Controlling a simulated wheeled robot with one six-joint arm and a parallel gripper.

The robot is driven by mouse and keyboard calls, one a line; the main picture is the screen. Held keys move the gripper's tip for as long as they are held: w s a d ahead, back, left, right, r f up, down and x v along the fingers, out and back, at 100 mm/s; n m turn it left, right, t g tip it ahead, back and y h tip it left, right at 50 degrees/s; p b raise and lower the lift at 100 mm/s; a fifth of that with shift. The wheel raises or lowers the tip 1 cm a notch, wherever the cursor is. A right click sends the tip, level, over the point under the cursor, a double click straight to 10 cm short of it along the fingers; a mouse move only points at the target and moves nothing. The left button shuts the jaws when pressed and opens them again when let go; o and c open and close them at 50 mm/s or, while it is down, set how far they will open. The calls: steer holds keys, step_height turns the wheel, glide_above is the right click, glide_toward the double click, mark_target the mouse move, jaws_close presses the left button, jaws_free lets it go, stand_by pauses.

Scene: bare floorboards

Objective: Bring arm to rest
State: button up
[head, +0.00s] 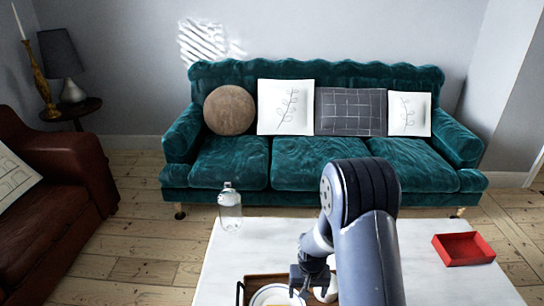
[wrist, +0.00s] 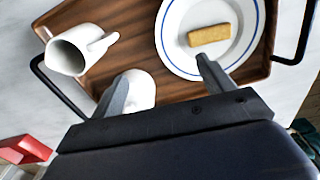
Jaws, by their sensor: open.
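My gripper (head: 304,284) hangs over the near part of the white table in the head view, with my arm bent above it. In the wrist view my gripper (wrist: 163,76) is open, its two fingers apart with nothing held between them. Below it is a wooden tray (wrist: 110,80) with black handles. On the tray are a white plate (wrist: 178,52) with a blue rim, a tan bar-shaped piece of food (wrist: 209,35) on the plate, and a white jug (wrist: 68,55). Another white item (wrist: 142,92) is partly hidden behind the left finger.
The white table (head: 240,250) also bears a clear bottle (head: 230,210) at its far left and a red open box (head: 463,249) at right. A teal sofa (head: 319,160) stands behind. A brown leather armchair (head: 60,165) is at left. Bare floor lies between them.

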steer(key=s+d+r+p, duration=0.1)
steer(key=s+d+p, duration=0.3)
steer(key=p, duration=0.5)
steer(key=shift+d+r, duration=0.4)
